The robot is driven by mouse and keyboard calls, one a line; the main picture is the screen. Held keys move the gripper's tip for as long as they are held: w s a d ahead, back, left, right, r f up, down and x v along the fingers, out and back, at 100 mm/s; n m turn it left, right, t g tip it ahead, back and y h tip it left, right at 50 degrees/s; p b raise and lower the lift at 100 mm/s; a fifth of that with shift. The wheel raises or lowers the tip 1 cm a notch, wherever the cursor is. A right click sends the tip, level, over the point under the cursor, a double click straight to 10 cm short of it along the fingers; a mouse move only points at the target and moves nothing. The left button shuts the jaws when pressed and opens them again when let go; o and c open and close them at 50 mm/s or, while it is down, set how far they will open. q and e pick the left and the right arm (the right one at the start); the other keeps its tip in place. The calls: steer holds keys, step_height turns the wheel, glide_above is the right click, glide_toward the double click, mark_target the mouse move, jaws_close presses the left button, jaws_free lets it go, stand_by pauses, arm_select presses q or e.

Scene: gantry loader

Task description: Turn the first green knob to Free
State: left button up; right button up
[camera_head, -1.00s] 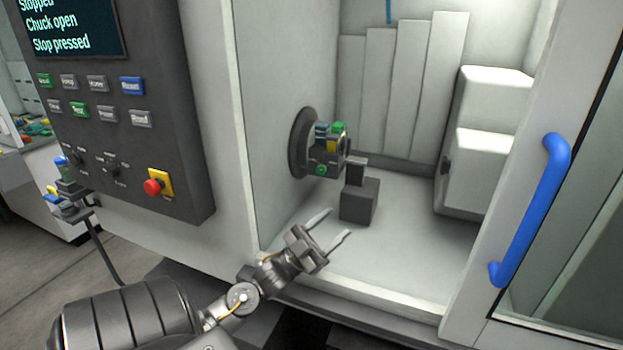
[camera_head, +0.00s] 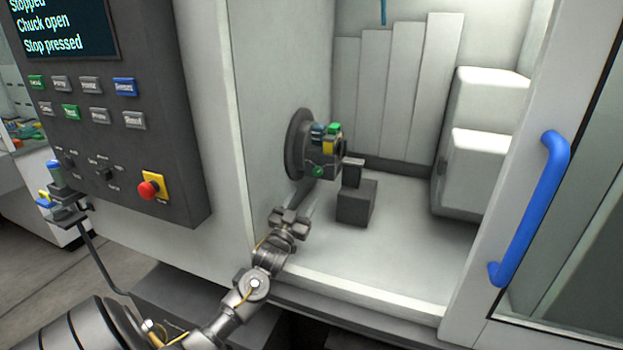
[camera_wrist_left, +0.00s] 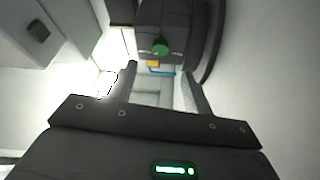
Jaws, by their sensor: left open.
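A dark round chuck (camera_head: 297,150) sits on the left inner wall of the machine. It carries a green knob (camera_head: 318,171) at its lower front and another green part (camera_head: 335,128) at its top, with blue and yellow parts between. My left gripper (camera_head: 307,197) is just below and in front of the chuck, its fingers pointing up toward it. In the left wrist view the open fingers (camera_wrist_left: 160,86) are apart and empty, and a green knob (camera_wrist_left: 160,46) shows beyond their tips, apart from them. Which way the knobs are set is too small to read. My right gripper is out of view.
A dark block (camera_head: 356,203) stands on the machine floor right of the chuck. The control panel (camera_head: 150,120) with a red stop button (camera_head: 148,190) is at left; its screen reads "Chuck open". A door with a blue handle (camera_head: 530,210) is at right. The right floor is clear.

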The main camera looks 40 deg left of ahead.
mark_target(317, 174)
arm_select(q)
steer(key=p+x, duration=0.1)
steer(key=x, duration=0.8)
steer(key=shift+p, duration=0.3)
steer(key=c, duration=1)
